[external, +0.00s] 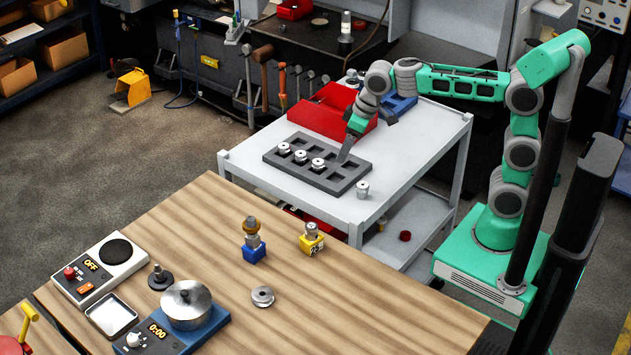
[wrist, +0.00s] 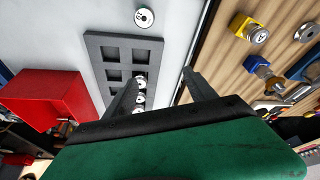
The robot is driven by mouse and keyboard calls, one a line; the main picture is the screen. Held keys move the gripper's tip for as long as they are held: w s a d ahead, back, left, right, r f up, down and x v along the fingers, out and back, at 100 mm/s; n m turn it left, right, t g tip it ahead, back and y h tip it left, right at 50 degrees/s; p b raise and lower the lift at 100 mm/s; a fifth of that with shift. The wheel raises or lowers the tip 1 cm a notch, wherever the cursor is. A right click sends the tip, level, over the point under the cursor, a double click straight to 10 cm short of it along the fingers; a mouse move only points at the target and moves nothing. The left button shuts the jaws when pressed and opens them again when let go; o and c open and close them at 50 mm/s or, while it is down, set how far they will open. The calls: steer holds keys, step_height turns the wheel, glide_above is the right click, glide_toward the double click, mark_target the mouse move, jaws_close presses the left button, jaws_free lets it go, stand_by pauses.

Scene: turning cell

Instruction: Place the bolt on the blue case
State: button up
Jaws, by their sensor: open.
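On the wooden table stands a small blue block (external: 254,253) with a metal part and a brass-coloured ring with a dark stud on it; it also shows in the wrist view (wrist: 253,62). A blue bin (external: 401,104) lies on the white cart, partly behind my arm. Which one is the blue case is not clear. I cannot single out the bolt; round metal pieces (external: 318,164) sit in the grey tray (external: 335,187), and one loose piece (external: 362,189) stands on the cart. My gripper (external: 345,158) is open and empty over the tray; its fingers (wrist: 158,80) spread in the wrist view.
A red bin (external: 325,112) stands behind the tray. A yellow block (external: 311,238) with a metal top is right of the blue block.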

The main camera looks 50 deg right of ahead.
steer(key=s+d+f+m, duration=0.2)
steer(key=s+d+f, duration=0.3)
steer(key=s+d, duration=0.2)
steer(key=s+d+f+m+h, duration=0.1)
steer(key=s+d+f+m, duration=0.1)
steer(key=s+d+f, duration=0.3)
steer(key=s+d, duration=0.3)
steer(key=d, duration=0.1)
steer(key=shift+d+f, duration=0.25)
steer(key=shift+f, duration=0.05)
